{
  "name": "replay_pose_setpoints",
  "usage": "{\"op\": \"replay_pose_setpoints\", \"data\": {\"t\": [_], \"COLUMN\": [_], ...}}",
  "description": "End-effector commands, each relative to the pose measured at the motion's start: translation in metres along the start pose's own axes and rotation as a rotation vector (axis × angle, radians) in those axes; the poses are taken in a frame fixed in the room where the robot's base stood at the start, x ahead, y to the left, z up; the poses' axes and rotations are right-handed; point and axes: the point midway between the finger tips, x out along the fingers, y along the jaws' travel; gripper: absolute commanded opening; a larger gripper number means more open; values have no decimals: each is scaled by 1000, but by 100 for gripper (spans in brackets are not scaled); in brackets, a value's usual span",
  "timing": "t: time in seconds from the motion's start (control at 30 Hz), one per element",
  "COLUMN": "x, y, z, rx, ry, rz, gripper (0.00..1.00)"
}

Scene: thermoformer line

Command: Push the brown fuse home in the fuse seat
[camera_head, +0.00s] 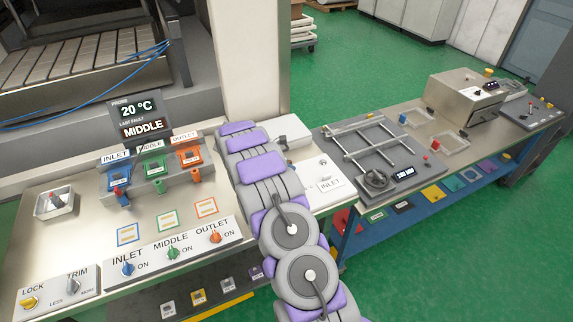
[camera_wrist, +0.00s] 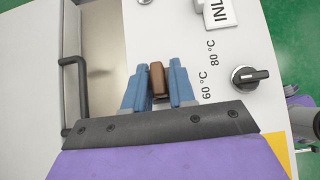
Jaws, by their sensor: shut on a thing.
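The brown fuse (camera_wrist: 157,79) stands between the blue fingertips of my gripper (camera_wrist: 158,88) in the wrist view. My gripper is shut on it. The fuse's lower end and whatever lies under it are hidden by the fingers and the gripper body, so I cannot tell how deep it sits or whether it touches a seat. I cannot make out the fuse seat in either view. In the head view my arm covers the gripper and the fuse.
In the wrist view, a metal surface with a black handle (camera_wrist: 74,90) lies left of the fingers. A black knob (camera_wrist: 249,77) is on the right, near the 60 °C and 80 °C marks. In the head view, a display (camera_head: 142,118) reads 20 °C, last fault MIDDLE.

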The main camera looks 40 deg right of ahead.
Motion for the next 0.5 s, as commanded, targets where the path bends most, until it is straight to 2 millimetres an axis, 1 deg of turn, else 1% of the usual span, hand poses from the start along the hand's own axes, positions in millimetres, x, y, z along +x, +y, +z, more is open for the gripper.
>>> {"op": "replay_pose_setpoints", "data": {"t": [0.5], "x": [8], "y": [0], "z": [-9], "rx": [0], "ry": [0], "rz": [0], "gripper": [0]}}
